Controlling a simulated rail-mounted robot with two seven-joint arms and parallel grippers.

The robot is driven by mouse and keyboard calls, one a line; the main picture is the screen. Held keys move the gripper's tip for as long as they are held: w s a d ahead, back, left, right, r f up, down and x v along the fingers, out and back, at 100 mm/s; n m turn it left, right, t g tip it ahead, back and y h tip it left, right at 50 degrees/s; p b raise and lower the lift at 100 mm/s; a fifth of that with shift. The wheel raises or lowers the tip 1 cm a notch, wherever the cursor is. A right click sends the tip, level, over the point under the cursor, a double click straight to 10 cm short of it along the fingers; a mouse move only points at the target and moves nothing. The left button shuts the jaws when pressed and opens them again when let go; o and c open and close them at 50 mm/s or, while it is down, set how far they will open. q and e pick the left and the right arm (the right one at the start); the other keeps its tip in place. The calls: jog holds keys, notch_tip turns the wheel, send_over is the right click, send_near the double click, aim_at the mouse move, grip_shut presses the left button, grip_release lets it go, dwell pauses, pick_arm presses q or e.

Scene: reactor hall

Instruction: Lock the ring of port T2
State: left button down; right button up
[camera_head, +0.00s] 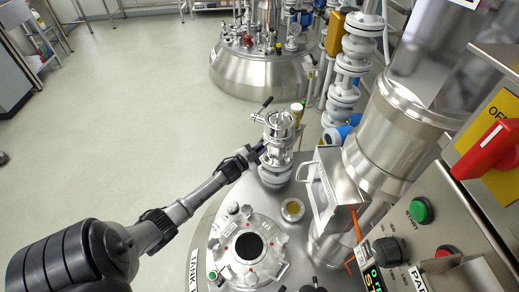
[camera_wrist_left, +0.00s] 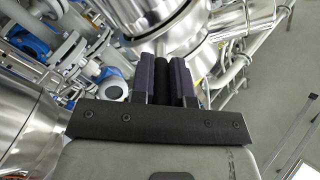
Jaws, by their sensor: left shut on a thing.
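A shiny metal port fitting (camera_head: 278,128) stands upright on the tank lid, with a flanged pipe neck beneath it. A black-tipped lever (camera_head: 263,106) sticks out at its upper left. No port label is readable on it. My left gripper (camera_head: 259,150) reaches the fitting's left side and is shut on a black handle. In the left wrist view, this dark bar (camera_wrist_left: 162,80) lies between the two finger pads, with the metal fitting (camera_wrist_left: 150,15) just beyond. Where the handle joins the ring is hidden. My right gripper is not in view.
A round hatch with a dark centre (camera_head: 249,246) and a yellow-topped cap (camera_head: 292,209) sit on the lid nearby. A boxy metal piece with a handle (camera_head: 335,188) and a thick pipe (camera_head: 389,138) stand close right. A control panel (camera_head: 440,225) fills the right. Open floor lies left.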

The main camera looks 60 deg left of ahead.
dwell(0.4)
pick_arm(q)
jog(key=shift+a+h, duration=0.25)
jog(key=shift+h, duration=0.05)
jog(key=w+a+m+g+h+b, duration=0.1)
jog(key=a+m+g+h+b, duration=0.1)
jog(key=a+m+h+b, duration=0.6)
jog(key=m+h+b, duration=0.1)
jog(key=h+b, duration=0.4)
jog(key=b, duration=0.6)
jog(key=shift+w+a, duration=0.15)
jog(key=shift+a, duration=0.1)
jog(key=shift+f, duration=0.1)
